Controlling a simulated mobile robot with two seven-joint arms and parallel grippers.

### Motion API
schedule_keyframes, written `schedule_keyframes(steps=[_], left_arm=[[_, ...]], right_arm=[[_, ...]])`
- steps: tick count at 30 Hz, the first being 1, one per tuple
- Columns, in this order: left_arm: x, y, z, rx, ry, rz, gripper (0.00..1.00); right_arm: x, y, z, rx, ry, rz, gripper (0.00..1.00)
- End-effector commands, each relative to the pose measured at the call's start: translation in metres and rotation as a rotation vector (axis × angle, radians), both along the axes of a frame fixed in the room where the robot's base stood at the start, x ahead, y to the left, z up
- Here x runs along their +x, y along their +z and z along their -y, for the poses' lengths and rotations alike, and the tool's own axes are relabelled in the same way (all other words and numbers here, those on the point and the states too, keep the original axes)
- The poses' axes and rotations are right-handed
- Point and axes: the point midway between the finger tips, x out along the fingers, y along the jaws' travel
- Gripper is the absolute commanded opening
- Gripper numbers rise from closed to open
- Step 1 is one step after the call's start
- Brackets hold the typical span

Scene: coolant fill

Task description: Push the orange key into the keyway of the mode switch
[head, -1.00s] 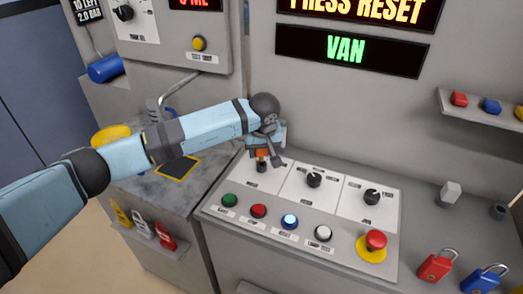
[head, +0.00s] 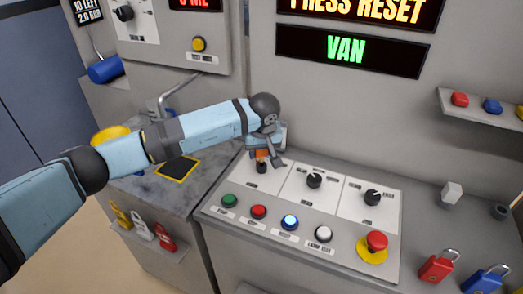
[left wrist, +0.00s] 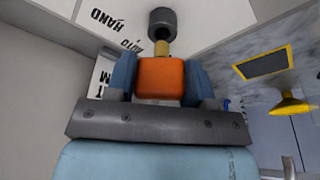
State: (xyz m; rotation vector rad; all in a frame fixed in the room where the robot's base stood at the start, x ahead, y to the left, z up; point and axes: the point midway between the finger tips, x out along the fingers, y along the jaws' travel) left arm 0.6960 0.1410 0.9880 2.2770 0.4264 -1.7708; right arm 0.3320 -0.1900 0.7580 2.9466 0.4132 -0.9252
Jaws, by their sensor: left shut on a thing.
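My left gripper (head: 262,150) is shut on the orange key (head: 261,155), above the left section of the sloped panel. In the left wrist view the key's orange head (left wrist: 160,78) sits between the two blue fingers. Its brass shank (left wrist: 161,48) points at the dark round mode switch (left wrist: 162,20) and meets its near edge in the picture. I cannot tell how deep the shank is. The switch (head: 261,168) shows just below the key in the head view. Lettering beside the switch includes "AUTO" (left wrist: 131,46). My right gripper is not in view.
Two black knobs (head: 314,181) stand right of the switch. Coloured buttons (head: 289,222) and a red mushroom button (head: 376,241) line the panel's front. Red and blue padlocks (head: 436,267) lie at the right. The back wall stands close behind my gripper.

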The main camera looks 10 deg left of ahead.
Motion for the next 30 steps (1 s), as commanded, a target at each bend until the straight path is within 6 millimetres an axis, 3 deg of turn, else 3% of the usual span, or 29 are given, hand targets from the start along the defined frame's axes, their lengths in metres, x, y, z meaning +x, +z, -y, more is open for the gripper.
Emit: schedule_keyframes(steps=[30], left_arm=[[-0.0001, -0.0057, 0.0001, 0.000, 0.000, 0.000, 0.26]], right_arm=[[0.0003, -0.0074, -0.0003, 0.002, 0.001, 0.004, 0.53]])
